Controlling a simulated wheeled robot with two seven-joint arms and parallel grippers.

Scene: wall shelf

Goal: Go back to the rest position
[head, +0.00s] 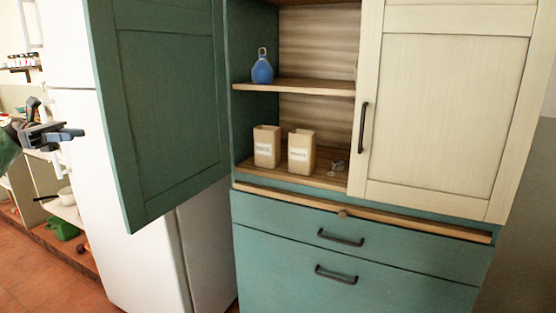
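My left gripper (66,133) is at the left edge of the head view, in front of the white fridge's left side. It is dark grey and its fingers point right. It is well apart from the cabinet, and I see nothing held in it. It is small and seen at an angle, so its finger gap is unclear. My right gripper is not in view.
A green cabinet door (170,110) stands open before the white fridge (140,255); a cream door (445,120) covers the right side. Shelves hold a blue bottle (262,71), two tan boxes (267,146) (301,150) and a small metallic item (338,168). Drawers below are shut.

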